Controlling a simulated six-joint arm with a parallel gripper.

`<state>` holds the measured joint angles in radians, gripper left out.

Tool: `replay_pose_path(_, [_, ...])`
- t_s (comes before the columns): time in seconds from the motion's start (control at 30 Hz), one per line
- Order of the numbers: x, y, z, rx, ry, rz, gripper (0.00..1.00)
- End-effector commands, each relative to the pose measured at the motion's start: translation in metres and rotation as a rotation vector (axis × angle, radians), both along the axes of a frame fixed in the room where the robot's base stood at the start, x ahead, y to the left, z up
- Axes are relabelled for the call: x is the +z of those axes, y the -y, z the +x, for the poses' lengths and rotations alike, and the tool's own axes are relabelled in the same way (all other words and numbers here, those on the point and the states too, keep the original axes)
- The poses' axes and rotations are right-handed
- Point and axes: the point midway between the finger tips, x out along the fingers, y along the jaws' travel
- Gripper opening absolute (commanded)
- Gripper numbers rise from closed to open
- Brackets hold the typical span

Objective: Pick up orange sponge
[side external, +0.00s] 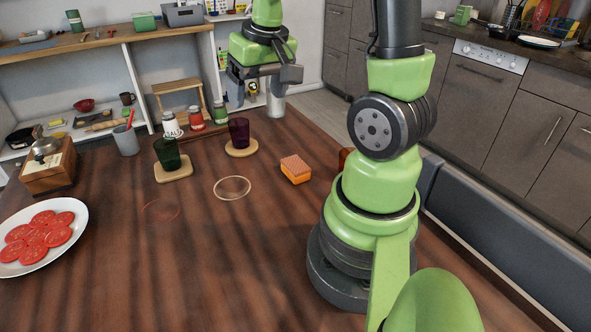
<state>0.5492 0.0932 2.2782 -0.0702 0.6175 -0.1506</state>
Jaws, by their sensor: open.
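The orange sponge (296,169) lies on the wooden table, right of the middle, with a brownish-red top layer and an orange lower layer. My gripper (263,92) is open and empty. It hangs in the air in the upper middle of the side external view, apart from the sponge and further back. Nothing covers the sponge. My arm stands just to the right of it.
A purple glass (239,134) and a green glass (167,154) stand on wooden coasters left of the sponge. Spice jars (195,119) stand behind them. The front middle table is clear.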

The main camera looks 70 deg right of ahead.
Motion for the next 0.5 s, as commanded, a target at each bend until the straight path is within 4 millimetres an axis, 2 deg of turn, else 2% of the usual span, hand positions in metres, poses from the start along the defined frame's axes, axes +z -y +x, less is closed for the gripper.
replay_pose_path(0.03, [-0.02,0.019,-0.004,-0.035,-0.052,0.015,0.78])
replay_pose_path(0.1, [-0.044,0.04,-0.011,-0.065,-0.104,0.031,0.78])
replay_pose_path(0.2, [-0.074,0.063,-0.024,-0.096,-0.162,0.059,0.78])
replay_pose_path(0.3, [-0.097,0.076,-0.036,-0.116,-0.199,0.083,0.78])
replay_pose_path(0.5, [-0.121,0.085,-0.046,-0.128,-0.225,0.104,0.78])
